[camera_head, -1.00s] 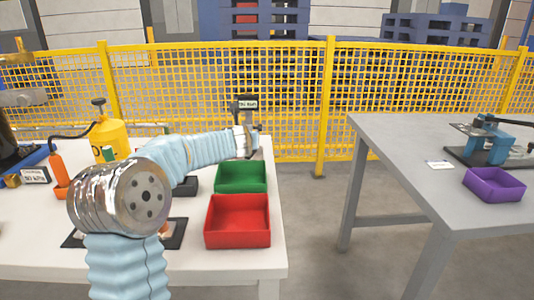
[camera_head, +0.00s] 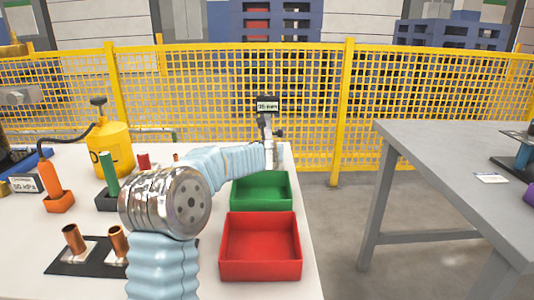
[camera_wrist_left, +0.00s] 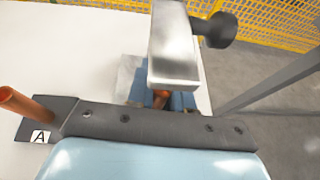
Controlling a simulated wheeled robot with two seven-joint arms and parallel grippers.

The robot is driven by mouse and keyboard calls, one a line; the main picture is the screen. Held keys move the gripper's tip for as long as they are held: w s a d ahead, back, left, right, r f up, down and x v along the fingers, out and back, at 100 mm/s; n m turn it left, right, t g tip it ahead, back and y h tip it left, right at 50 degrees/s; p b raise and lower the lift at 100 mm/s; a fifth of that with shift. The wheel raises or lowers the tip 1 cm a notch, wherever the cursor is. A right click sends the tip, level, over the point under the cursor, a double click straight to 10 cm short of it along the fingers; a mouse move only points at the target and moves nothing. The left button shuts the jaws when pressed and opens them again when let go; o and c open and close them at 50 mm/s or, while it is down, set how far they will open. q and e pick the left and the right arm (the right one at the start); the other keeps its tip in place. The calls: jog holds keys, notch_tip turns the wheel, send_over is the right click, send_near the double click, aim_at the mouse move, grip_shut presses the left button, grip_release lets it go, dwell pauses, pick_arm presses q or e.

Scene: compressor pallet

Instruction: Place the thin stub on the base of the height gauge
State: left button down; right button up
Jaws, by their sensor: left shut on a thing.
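The height gauge (camera_head: 267,105) stands at the far right edge of the white table, its dark display facing me. In the left wrist view its metal arm (camera_wrist_left: 174,55) and black knob (camera_wrist_left: 218,29) loom close over my left gripper (camera_wrist_left: 160,99). The blue fingers are shut on a copper-coloured stub (camera_wrist_left: 160,95), mostly hidden by the gauge's metal part. Whether the stub touches the gauge's base, I cannot tell. In the head view my left gripper (camera_head: 271,157) is at the gauge, largely hidden by my wrist. My right gripper is not in view.
A green tray (camera_head: 261,205) and a red tray (camera_head: 260,277) lie near the gauge. Two copper tubes (camera_head: 74,239) (camera_head: 118,242) stand on a black plate (camera_head: 88,270). A yellow bottle (camera_head: 110,148) is at the left. A gap separates the grey table (camera_head: 450,160).

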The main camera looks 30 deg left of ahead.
pick_arm(q)
jog(key=shift+f, duration=0.1)
jog(key=c, duration=1)
grip_release()
jog(key=shift+s+r, duration=0.1)
jog(key=shift+r, duration=0.15)
jog(key=b+v, duration=0.1)
jog(key=v, duration=1)
jog(key=shift+s+d, duration=0.25)
jog(key=shift+s, duration=0.1)
